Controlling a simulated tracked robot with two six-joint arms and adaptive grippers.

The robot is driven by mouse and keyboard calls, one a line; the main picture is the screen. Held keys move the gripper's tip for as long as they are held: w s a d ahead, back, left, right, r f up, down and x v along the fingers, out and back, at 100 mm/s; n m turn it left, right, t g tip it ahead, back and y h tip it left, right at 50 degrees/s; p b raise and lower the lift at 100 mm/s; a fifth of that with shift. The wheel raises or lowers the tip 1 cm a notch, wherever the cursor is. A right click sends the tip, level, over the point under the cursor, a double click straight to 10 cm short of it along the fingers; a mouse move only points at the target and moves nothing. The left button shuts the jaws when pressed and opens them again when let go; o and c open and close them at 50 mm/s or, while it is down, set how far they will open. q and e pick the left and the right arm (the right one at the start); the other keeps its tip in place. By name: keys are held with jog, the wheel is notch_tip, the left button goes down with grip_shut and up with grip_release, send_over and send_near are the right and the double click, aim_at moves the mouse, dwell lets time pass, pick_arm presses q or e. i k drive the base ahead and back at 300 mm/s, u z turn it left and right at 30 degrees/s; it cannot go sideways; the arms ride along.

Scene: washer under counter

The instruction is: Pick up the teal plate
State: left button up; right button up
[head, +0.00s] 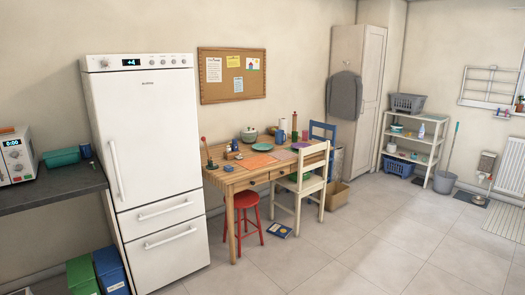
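In the head view a small teal plate (263,147) lies flat toward the left-middle of the wooden table (213,177), beyond an orange placemat (257,161). It is far off and small in the picture. Another thin round item, purplish (300,145), lies further right on the table. Neither of my grippers shows in this view.
A red stool (246,201) and a cream chair (311,180) stand at the table's front. A blue book (279,231) lies on the floor near them. A white fridge (150,120) stands left of the table. The tiled floor at front right is clear.

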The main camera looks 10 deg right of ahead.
aim_at(262, 147)
jog(key=z, duration=0.75)
jog(key=k, duration=0.75)
jog(key=z, duration=0.75)
jog(key=k, duration=0.55)
jog(key=z, duration=0.55)
jog(key=i, duration=1.1)
jog(key=u, duration=0.35)
jog(key=i, duration=1.4)
jog(key=u, duration=0.3)
jog(key=i, duration=1.4)
jog(key=u, duration=0.65)
jog(key=i, duration=1.65)
jog(key=u, duration=1.1)
jog(key=i, duration=1.5)
jog(key=u, duration=0.85)
